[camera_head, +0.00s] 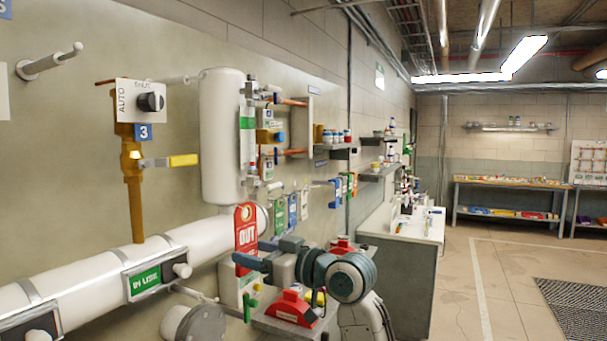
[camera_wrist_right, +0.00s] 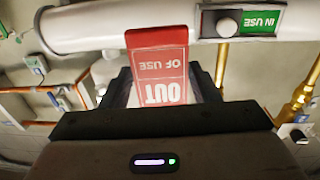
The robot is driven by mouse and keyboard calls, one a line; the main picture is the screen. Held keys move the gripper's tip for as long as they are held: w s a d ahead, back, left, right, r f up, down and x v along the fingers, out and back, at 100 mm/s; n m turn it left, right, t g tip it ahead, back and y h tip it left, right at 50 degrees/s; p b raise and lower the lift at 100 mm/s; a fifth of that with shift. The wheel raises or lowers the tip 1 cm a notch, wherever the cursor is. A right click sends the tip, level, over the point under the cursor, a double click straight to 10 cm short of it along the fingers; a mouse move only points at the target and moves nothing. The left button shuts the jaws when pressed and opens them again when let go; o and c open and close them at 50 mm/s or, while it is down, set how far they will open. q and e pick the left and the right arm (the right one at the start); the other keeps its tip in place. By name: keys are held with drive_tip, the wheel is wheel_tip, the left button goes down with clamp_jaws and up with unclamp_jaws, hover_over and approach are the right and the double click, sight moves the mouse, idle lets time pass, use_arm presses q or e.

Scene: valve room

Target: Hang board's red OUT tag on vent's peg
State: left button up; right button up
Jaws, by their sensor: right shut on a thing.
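My right gripper (camera_head: 256,263) is shut on the red OUT tag (camera_head: 246,232), which stands upright above the fingers in front of the white pipe. In the right wrist view the tag (camera_wrist_right: 158,65) shows upside down, reading OUT OF USE, between the fingers of the gripper (camera_wrist_right: 162,88). A bare wall peg (camera_head: 50,62) sticks out at the upper left. Another pale peg (camera_head: 195,294) shows low, near a round grey fitting (camera_head: 200,324). I cannot tell which peg is the vent's. Green and blue tags (camera_head: 290,210) hang behind my gripper. My left gripper is not in view.
The white pipe (camera_head: 88,285) runs along the wall with a green IN USE sign (camera_head: 146,281). A yellow-handled valve (camera_head: 183,160) and a white tank (camera_head: 221,135) are above it. Red things (camera_head: 291,307) lie beside my right arm.

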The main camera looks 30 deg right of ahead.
drive_tip(key=s+d+r+y+p, duration=0.1)
drive_tip(key=s+d+r+p, duration=0.2)
drive_tip(key=r, duration=1.1)
drive_tip(key=s+d+r+p, duration=0.1)
drive_tip(key=s+d+r, duration=0.3)
drive_tip(key=r, duration=0.9)
drive_tip(key=a+p+x, duration=0.1)
drive_tip(key=p+x, duration=0.1)
drive_tip(key=x, duration=0.5)
drive_tip(key=shift+a+n+g, duration=0.25)
drive_tip(key=shift+n+g, duration=0.15)
drive_tip(key=shift+s, duration=0.1)
